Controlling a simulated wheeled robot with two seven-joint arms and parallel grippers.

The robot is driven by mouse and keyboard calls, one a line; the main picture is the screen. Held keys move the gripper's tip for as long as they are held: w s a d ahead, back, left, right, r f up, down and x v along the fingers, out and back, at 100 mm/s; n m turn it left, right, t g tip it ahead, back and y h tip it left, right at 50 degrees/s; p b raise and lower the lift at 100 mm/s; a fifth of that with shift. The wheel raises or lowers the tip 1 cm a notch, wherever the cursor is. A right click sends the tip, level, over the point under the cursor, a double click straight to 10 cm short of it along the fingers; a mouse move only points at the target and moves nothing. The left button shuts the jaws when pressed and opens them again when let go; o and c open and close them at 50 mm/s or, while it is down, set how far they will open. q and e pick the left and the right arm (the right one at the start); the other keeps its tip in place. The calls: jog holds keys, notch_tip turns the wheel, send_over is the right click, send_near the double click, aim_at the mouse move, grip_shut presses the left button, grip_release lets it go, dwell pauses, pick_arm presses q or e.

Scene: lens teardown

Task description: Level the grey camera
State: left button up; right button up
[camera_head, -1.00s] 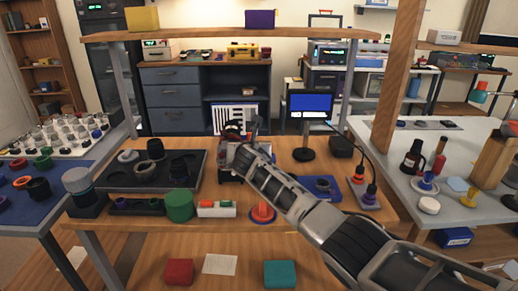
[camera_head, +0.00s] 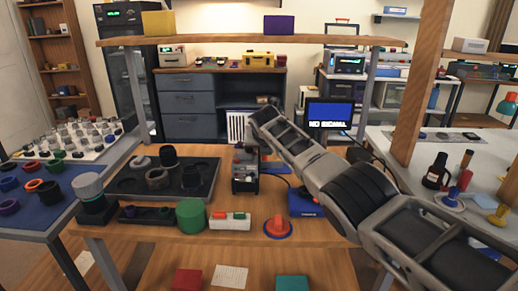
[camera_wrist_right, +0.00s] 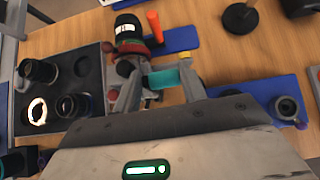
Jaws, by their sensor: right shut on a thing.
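The grey camera (camera_head: 245,165) stands on the wooden bench in the head view, right of the black tray. In the right wrist view a dark lens with a pale band and a red ring (camera_wrist_right: 130,32) is at the top, above a grey stand with red knobs. My right gripper (camera_wrist_right: 161,80) has its fingers on either side of a small teal piece (camera_wrist_right: 163,78), just below the lens, and is shut on it. Whether the teal piece joins the stand is unclear. My left gripper is not in view.
A black tray (camera_head: 130,188) with dark rings lies left of the camera. A monitor (camera_head: 329,115) reading "NO SIGNAL" stands behind right.

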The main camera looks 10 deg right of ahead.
jog(key=shift+w+d+r, duration=0.25)
jog(key=shift+d+r, duration=0.2)
jog(key=shift+d, duration=0.05)
grip_shut()
grip_release()
jog(key=shift+w+r, duration=0.15)
jog(key=o, duration=1.2)
jog(key=shift+w+f, duration=0.15)
jog(key=shift+f, duration=0.25)
jog(key=shift+a+f, duration=0.1)
jog(key=shift+a, duration=0.05)
